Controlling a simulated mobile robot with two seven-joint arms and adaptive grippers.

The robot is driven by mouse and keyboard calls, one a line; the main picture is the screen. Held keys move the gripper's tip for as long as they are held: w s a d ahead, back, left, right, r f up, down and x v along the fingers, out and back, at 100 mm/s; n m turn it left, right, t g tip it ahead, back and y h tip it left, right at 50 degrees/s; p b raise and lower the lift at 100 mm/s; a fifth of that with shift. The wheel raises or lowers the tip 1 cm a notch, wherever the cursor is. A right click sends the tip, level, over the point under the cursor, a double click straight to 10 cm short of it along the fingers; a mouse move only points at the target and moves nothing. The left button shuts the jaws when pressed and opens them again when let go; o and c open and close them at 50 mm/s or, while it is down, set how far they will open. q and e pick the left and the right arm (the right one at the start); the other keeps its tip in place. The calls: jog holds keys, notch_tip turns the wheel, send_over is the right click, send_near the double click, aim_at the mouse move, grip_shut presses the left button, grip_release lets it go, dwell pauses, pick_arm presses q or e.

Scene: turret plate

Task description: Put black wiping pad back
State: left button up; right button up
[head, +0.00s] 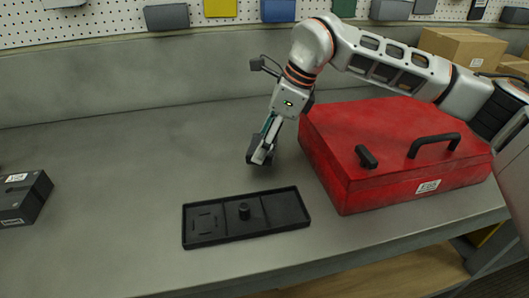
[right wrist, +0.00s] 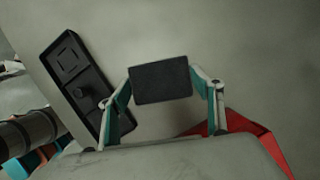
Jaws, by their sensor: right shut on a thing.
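My right gripper (head: 262,155) is above the grey bench, behind the black tray, and is shut on the black wiping pad (right wrist: 160,83). In the right wrist view the pad is a dark rectangle between the two fingertips of the gripper (right wrist: 162,86). In the head view the pad (head: 253,148) is partly hidden by the fingers. The black tray (head: 226,235) lies on the bench in front of the gripper; it also shows at the left of the right wrist view (right wrist: 97,121). It has a square marked recess at its left and an upright peg near its middle. My left gripper is not in view.
A red toolbox (head: 340,170) with a black handle stands right of the tray, close to my right arm. A dark box (head: 22,198) sits at the left edge. Cardboard boxes (head: 458,47) stand at the back right.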

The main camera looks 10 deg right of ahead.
jog(key=shift+f, duration=1.8)
jog(key=shift+f, duration=0.15)
jog(key=o, duration=1.1)
jog(key=shift+c, duration=0.2)
jog(key=v, duration=1.2)
jog(key=shift+p, duration=0.3)
